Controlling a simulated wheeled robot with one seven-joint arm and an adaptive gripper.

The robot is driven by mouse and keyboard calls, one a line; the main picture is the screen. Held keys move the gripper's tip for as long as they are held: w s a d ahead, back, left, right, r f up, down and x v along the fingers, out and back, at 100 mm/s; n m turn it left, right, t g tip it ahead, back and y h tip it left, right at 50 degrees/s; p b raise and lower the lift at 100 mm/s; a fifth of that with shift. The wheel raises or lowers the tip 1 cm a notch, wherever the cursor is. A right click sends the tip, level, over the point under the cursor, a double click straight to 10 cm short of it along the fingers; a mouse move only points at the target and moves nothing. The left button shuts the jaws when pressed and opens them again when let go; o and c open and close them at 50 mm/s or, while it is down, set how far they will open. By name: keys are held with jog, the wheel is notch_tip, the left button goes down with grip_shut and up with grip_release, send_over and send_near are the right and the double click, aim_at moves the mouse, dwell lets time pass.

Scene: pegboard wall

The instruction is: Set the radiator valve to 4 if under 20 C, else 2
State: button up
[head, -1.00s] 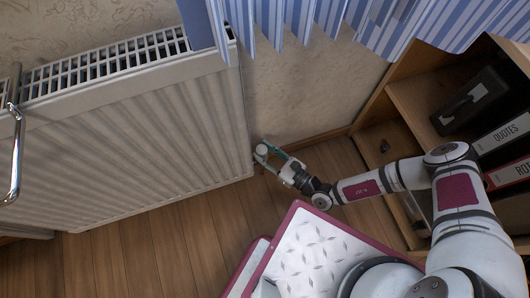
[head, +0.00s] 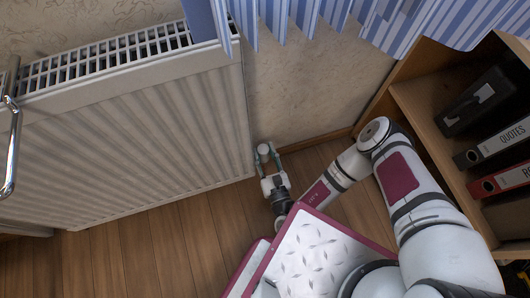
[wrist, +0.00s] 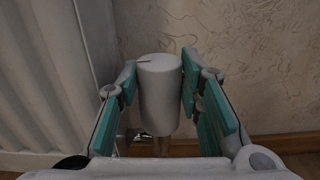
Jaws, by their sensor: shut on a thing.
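The radiator (head: 130,130) is white and ribbed and fills the left of the head view. In the wrist view its side (wrist: 50,75) is at the left. The radiator valve (wrist: 160,92) is a white cylindrical knob with a dark line on its top, on a metal stem. My gripper (wrist: 160,85) has a teal-padded finger on each side of the knob and is shut on it. In the head view my gripper (head: 268,155) is low beside the radiator's right end. No valve numbers and no thermometer can be made out.
Blue striped curtains (head: 300,25) hang above the radiator's right end. A wooden shelf (head: 425,100) with binders (head: 500,140) stands at the right. A chrome rail (head: 14,145) is at the left edge. Wooden floor (head: 150,250) is clear below the radiator.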

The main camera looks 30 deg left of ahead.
dwell(0.4)
jog(key=o, duration=1.2)
jog(key=shift+s+a, duration=0.1)
